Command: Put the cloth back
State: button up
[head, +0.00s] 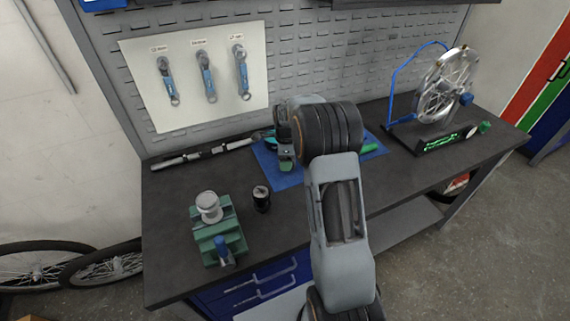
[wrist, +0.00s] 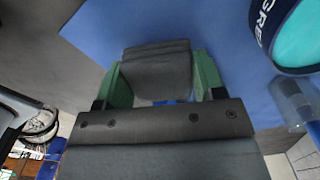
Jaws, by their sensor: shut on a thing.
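My gripper (head: 286,158) is over the left part of a blue mat (head: 267,172) on the workbench. In the wrist view its green fingers (wrist: 161,76) are shut on a dark grey, folded-looking thing (wrist: 156,66), which looks like the cloth. The blue mat (wrist: 140,22) spreads behind it there. I cannot tell whether the cloth touches the mat. In the head view my arm and gripper hide the cloth and the middle of the mat.
A tub with GRE lettering (wrist: 292,35) and a clear bottle (wrist: 291,102) are right of the gripper in the wrist view. The bench also bears a green vise (head: 218,238), a small black container (head: 261,198) and a wheel stand (head: 440,100).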

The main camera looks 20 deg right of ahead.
jog(key=shift+f, duration=1.25)
jog(key=shift+f, duration=0.1)
jog(key=shift+f, duration=0.1)
jog(key=o, duration=0.9)
